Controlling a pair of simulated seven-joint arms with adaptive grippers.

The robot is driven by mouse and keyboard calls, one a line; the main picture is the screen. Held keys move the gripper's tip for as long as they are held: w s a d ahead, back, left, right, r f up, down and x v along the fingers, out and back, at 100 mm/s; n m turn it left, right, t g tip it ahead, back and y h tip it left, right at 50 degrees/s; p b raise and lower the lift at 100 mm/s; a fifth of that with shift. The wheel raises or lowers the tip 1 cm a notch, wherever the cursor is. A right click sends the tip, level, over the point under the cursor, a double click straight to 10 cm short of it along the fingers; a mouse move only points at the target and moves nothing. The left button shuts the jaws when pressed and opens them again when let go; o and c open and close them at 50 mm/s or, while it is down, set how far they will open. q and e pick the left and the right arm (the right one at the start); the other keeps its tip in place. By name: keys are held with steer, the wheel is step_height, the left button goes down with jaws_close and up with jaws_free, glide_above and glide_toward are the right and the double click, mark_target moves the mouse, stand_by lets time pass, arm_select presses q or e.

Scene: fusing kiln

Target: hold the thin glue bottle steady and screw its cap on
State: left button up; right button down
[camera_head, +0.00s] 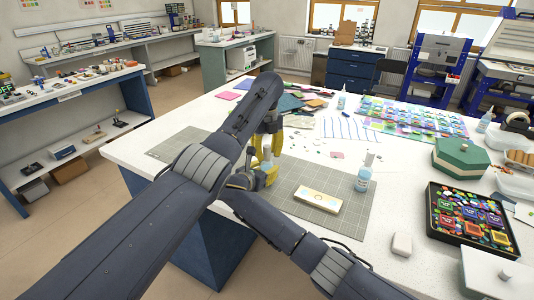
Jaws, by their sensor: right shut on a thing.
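My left gripper (267,152) points down over the cutting mat, just above my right gripper. Its fingertips are partly hidden, and I cannot tell if it is open or shut. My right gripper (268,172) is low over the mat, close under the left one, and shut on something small. The arms and fingers hide that thing, so I cannot make out the thin glue bottle or its cap there.
The grey cutting mat (345,217) lies on the white table. A pale box with a coloured label (318,199) lies on it. To the right are a white block (402,244), a black tray of coloured pieces (436,231) and a green box (461,158). Coloured glass sheets lie behind.

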arm_select(q)
steer(key=shift+r, duration=0.1)
step_height(320, 180, up, 12)
steer(key=shift+f, duration=0.1)
stand_by(0.5)
arm_select(e)
steer(key=c, duration=0.8)
jaws_free()
steer(key=v, duration=1.2)
arm_select(q)
steer(key=shift+a, duration=0.1)
